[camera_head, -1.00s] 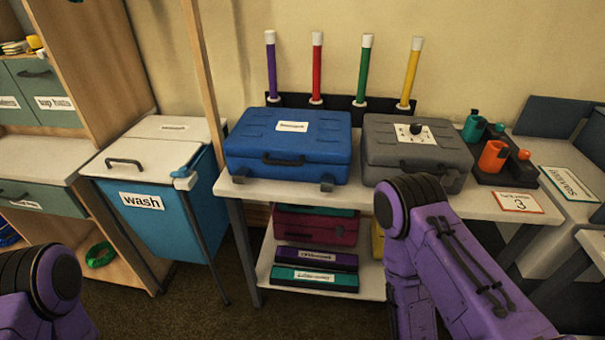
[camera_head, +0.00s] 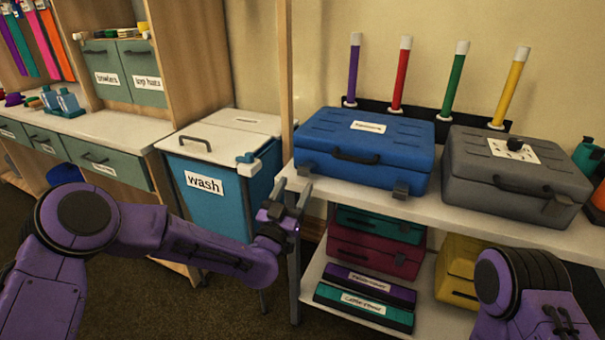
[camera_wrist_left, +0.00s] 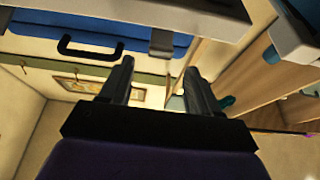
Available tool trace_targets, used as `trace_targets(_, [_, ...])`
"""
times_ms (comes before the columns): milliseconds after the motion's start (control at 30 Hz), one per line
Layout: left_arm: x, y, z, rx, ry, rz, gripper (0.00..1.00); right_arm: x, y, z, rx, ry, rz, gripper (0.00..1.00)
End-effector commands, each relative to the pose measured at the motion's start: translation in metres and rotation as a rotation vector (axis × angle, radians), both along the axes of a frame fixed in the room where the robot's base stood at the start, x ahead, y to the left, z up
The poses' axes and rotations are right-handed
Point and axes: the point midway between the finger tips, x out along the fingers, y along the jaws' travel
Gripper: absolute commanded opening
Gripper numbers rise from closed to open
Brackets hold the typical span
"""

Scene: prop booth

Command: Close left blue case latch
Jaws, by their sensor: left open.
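The blue case (camera_head: 340,137) sits lid down on the white table, with a dark handle and a white label. Its left latch (camera_head: 304,169) is a small grey tab at the front left corner; whether it is flipped up or down I cannot tell. The right latch (camera_head: 400,190) is at the front right. My left gripper (camera_head: 291,196) is open and empty, just below and in front of the left latch, apart from it. In the left wrist view the open fingers (camera_wrist_left: 158,68) point toward the case front (camera_wrist_left: 110,28) and a grey latch (camera_wrist_left: 162,42). My right gripper is out of frame.
The table edge (camera_head: 450,222) runs just under the case. A grey case (camera_head: 470,165) stands to its right. A wooden post (camera_head: 284,70) and the blue wash bin (camera_head: 215,205) are to the left. Cases fill the lower shelf (camera_head: 313,283).

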Motion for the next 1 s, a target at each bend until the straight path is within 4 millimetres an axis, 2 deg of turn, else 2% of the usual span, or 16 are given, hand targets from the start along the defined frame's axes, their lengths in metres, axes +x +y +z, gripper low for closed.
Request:
trace_targets(100, [0.024, -0.007, 0.011, -0.001, 0.001, 0.001, 0.62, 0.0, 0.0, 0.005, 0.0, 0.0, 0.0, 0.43])
trace_targets(300, [0.051, -0.016, 0.021, -0.001, 0.006, 0.001, 0.62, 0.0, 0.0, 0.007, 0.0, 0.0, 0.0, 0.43])
trace_targets(633, [0.056, -0.018, 0.023, -0.001, 0.007, 0.0, 0.62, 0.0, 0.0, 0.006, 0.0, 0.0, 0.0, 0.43])
trace_targets(700, [0.056, -0.018, 0.023, -0.001, 0.008, 0.0, 0.39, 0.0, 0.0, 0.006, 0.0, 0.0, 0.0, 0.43])
trace_targets(800, [0.056, -0.018, 0.023, -0.001, 0.008, 0.0, 0.1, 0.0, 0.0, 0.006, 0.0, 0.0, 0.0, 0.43])
trace_targets(1000, [0.056, -0.018, 0.024, 0.003, 0.015, -0.001, 0.1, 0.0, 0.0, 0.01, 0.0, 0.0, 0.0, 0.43])
